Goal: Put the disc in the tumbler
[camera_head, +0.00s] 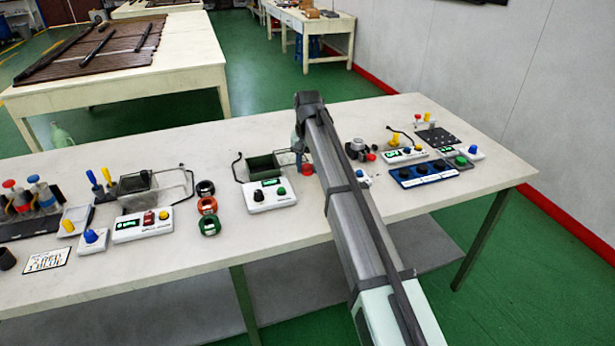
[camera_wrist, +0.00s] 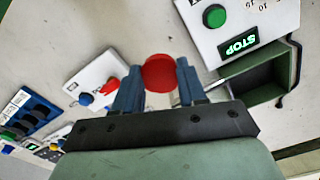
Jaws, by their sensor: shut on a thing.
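My gripper (camera_wrist: 158,82) is shut on a red disc (camera_wrist: 158,72), which sits between the two blue fingertips in the wrist view. In the head view the red disc (camera_head: 307,169) shows just left of my arm, over the table, with my gripper largely hidden behind the arm. I cannot tell from the picture how high the disc is. No plain tumbler can be made out for sure. A small black cup (camera_head: 7,260) stands at the far left of the table.
A green open box (camera_head: 262,165) with a wire frame stands left of the disc, behind a white control box (camera_head: 270,196). Coloured rings (camera_head: 208,206) lie further left. A blue panel (camera_head: 423,174) with black knobs lies to the right. The table's front strip is mostly clear.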

